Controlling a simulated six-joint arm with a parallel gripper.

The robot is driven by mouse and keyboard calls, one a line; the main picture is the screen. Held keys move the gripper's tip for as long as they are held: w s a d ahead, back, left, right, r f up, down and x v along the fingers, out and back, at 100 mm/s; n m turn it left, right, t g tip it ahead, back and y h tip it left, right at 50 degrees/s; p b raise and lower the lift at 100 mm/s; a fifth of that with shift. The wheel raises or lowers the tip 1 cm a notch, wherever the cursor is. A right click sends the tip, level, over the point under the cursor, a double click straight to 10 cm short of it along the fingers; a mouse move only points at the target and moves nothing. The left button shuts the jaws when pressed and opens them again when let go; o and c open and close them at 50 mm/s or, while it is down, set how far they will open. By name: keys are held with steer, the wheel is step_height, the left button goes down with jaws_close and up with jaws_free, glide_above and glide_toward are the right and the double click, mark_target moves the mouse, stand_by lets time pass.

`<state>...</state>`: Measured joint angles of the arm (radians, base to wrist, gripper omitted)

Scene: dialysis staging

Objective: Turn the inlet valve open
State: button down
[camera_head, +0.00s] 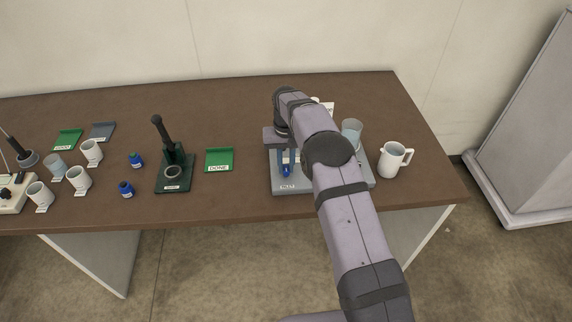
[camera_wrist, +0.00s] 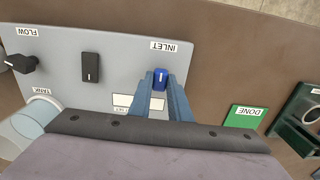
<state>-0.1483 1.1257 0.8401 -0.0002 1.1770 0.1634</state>
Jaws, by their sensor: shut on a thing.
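The blue inlet valve knob (camera_wrist: 159,77) sits on a grey panel (camera_wrist: 115,62) beside the label INLET (camera_wrist: 163,45). It has a small white mark on it. My gripper (camera_wrist: 160,90) has its two blue fingers on either side of the knob, shut on it. In the head view my gripper (camera_head: 287,167) reaches down over the left part of the grey panel (camera_head: 308,190); my arm covers much of the panel, and the knob is hidden or too small to tell there.
A black knob (camera_wrist: 90,67) and a FLOW valve (camera_wrist: 22,63) share the panel. A clear TANK cup (camera_wrist: 37,114) is near them. A white jug (camera_head: 392,160) stands right of the panel. A green DONE tray (camera_head: 219,155) and a dark green stand (camera_head: 174,185) are left, with clear table between.

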mark_target(286, 167)
steer(key=c, duration=1.6)
jaws_free()
steer(key=shift+c, duration=0.2)
steer(key=shift+r, duration=0.15)
step_height(286, 167, up, 7)
steer(key=shift+f+b, duration=0.1)
steer(key=shift+b, duration=0.8)
steer(key=shift+r, duration=0.2)
steer(key=shift+d, duration=0.1)
